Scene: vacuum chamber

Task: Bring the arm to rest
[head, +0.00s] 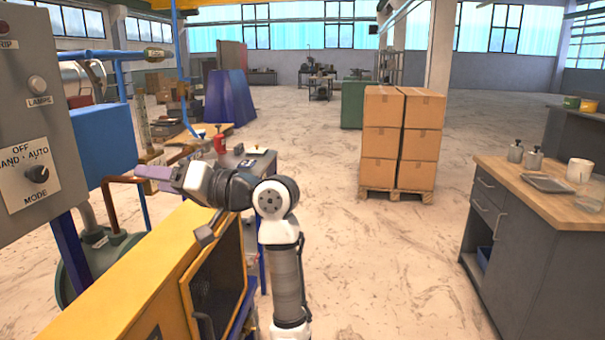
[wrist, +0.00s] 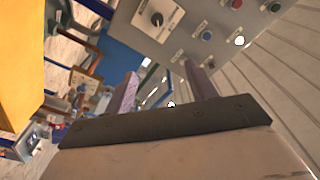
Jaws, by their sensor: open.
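My gripper (head: 152,178) is at the left in the head view, at the end of my raised and bent arm, with its purple fingers pointing left toward the grey control panel (head: 62,135). In the wrist view my gripper (wrist: 162,86) is open, its two purple fingers apart with nothing held between them. The panel also shows beyond the fingers in the wrist view (wrist: 185,38). Its mode knob (head: 37,173) shows too, and it is apart from the fingers in the wrist view (wrist: 157,18).
A yellow machine housing (head: 120,290) lies below and left of my arm. Blue and copper pipes stand behind it. Stacked cartons (head: 402,135) on a pallet stand mid-floor. A workbench (head: 520,190) with flasks and a tray is at right. The floor between is clear.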

